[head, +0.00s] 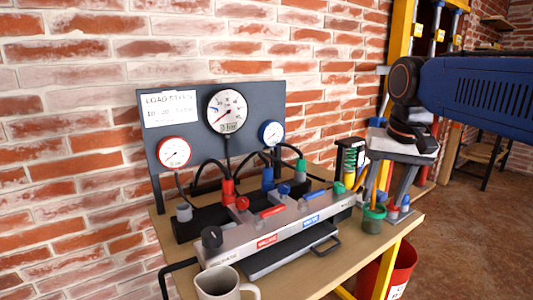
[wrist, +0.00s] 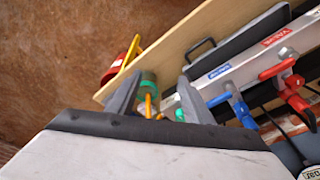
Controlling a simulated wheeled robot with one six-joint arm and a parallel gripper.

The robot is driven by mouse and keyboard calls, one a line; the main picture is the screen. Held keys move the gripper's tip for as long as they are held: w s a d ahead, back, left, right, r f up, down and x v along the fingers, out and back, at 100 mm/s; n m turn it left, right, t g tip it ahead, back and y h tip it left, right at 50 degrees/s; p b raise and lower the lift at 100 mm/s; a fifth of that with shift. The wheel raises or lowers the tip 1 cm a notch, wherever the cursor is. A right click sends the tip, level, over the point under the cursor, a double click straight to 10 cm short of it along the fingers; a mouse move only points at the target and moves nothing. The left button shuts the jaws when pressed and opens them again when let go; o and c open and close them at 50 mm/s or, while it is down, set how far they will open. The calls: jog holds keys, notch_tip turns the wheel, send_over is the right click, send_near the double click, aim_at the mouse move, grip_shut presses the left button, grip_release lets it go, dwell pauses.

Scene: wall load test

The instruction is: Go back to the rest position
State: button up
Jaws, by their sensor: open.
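My gripper (head: 381,198) is on the right of the head view, pointing down over the right end of the wooden bench (head: 408,232). Its two grey fingers are apart; in the wrist view (wrist: 160,84) nothing is clearly held between them. A green cup (head: 373,219) with an orange stick stands on the bench below the fingers. The cup also shows between the fingertips in the wrist view (wrist: 149,77), where I cannot tell the gap between it and the fingers. My blue arm reaches in from the right.
A grey gauge panel (head: 187,95) stands by the brick wall, behind a silver valve block (head: 240,241) with red and blue levers. A white mug (head: 219,286) is at the front. A spring unit (head: 350,160) is left of my gripper. A red bucket (head: 404,265) stands on the floor.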

jog(key=s+d+f+n+t, duration=0.2)
jog(key=s+f, duration=1.3)
jog(key=f, duration=0.4)
jog(key=shift+s+d+n, duration=0.15)
jog(key=shift+s+n, duration=0.15)
jog(key=shift+n, duration=0.1)
dwell(0.5)
